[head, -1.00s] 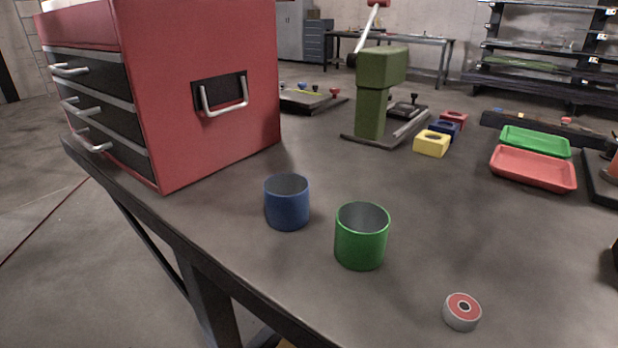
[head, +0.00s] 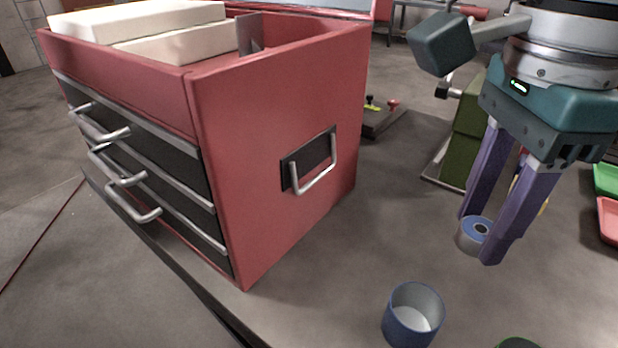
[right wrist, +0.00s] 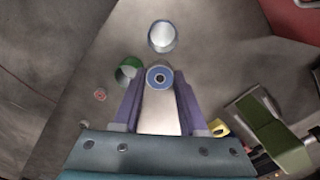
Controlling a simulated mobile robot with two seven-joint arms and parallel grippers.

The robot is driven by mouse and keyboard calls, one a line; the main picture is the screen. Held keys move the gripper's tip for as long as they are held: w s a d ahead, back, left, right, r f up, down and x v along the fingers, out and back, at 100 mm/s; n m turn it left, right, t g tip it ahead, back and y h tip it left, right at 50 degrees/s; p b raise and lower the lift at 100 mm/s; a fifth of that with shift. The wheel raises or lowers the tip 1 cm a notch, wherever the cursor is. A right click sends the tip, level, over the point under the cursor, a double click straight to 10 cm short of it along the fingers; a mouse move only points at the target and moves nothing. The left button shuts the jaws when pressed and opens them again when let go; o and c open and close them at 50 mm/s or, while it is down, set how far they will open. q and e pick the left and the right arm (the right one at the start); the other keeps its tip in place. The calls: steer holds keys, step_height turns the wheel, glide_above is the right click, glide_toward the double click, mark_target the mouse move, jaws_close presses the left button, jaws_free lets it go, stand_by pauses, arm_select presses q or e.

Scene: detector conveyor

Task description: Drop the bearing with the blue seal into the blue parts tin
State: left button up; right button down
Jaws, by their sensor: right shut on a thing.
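The bearing with the blue seal (head: 474,236) is between the purple fingers of my right gripper (head: 479,243), which is shut on it. In the right wrist view the bearing (right wrist: 159,78) sits between the fingertips, blue face toward the camera. The blue parts tin (head: 412,318) stands upright on the bench, nearer the camera than the gripper; its visible inside is empty. It also shows in the right wrist view (right wrist: 162,36), beyond the fingertips. My left gripper is not in view.
A red tool chest (head: 290,160) with drawers stands left of the tin. A green tin (right wrist: 128,70) is beside the blue one. A red-faced bearing (right wrist: 100,95) lies on the bench. A green press (head: 462,145) stands behind my gripper.

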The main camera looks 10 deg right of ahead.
steer(key=shift+w+a, duration=0.2)
steer(key=shift+a, duration=0.1)
steer(key=shift+f, duration=0.35)
step_height(320, 180, down, 6)
steer(key=b, duration=0.4)
steer(key=shift+s+r, duration=0.1)
steer(key=shift+r, duration=0.15)
steer(key=shift+c, duration=1.8)
jaws_free()
steer(key=shift+r, duration=0.15)
